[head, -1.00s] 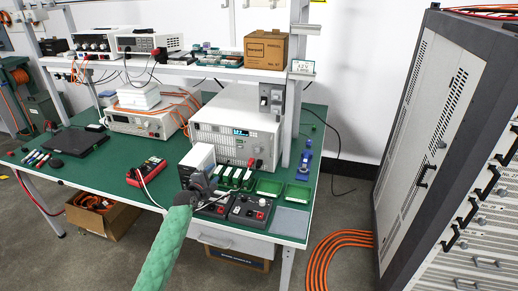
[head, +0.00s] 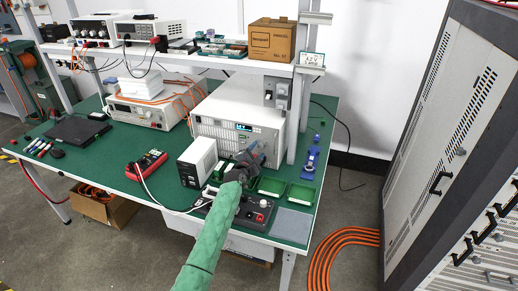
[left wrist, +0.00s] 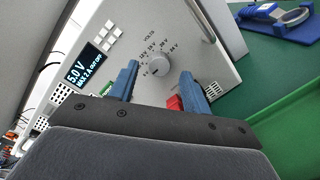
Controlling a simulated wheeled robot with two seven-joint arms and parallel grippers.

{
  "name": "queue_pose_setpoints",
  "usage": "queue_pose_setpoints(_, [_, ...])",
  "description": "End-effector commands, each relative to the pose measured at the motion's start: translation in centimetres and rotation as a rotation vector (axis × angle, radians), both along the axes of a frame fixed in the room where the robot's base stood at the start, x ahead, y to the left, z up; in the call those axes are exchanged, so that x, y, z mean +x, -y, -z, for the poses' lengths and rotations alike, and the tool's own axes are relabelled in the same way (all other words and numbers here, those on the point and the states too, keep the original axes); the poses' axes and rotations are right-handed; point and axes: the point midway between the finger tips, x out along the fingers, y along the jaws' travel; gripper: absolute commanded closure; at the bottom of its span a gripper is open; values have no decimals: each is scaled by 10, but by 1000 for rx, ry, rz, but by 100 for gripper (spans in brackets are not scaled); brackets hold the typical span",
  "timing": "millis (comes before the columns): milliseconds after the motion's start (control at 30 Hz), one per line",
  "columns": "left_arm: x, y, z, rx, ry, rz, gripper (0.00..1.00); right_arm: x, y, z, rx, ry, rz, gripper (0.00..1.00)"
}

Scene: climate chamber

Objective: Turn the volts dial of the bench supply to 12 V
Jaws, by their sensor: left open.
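The bench supply (head: 235,108) is the large pale box on the bench under the shelf. Its display (left wrist: 85,65) reads 5.0 V, max 2 A, with the output off. The round grey volts dial (left wrist: 158,66) has a ring of voltage marks, and its pointer seems to be at the low 5 V end. My left gripper (head: 252,158) is at the lower right of the supply's front. In the left wrist view it is open (left wrist: 160,86), with one blue finger on either side of the dial. I cannot tell whether they touch it. The dial is hidden in the head view. My right gripper is out of view.
A small white box (head: 197,160) and green trays (head: 302,195) sit near my left gripper. A black panel with knobs (head: 255,212) lies below my arm. A sign reading 12 V (head: 313,60) hangs at the shelf edge. A tall cabinet (head: 425,150) stands right.

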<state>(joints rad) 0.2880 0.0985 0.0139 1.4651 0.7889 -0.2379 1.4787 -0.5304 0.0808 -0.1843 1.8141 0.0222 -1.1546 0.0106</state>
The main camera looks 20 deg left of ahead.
Motion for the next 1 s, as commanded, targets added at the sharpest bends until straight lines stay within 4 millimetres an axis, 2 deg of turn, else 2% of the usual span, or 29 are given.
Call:
queue_pose_setpoints(200, [17, 2, 0, -1, 0, 0, 52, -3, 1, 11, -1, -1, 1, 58])
queue_pose_setpoints(533, [20, 3, 0, 0, 0, 0, 52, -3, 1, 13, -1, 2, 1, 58])
queue_pose_setpoints(567, [20, 3, 0, 0, 0, 0, 54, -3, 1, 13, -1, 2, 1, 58])
queue_pose_setpoints(700, [20, 3, 0, 0, 0, 0, 81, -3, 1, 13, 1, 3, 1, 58])
queue_pose_setpoints(800, [20, 3, 0, 0, 0, 0, 97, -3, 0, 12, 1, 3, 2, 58])
queue_pose_setpoints(1000, [20, 3, 0, 12, -1, 0, 97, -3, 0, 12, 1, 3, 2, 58])
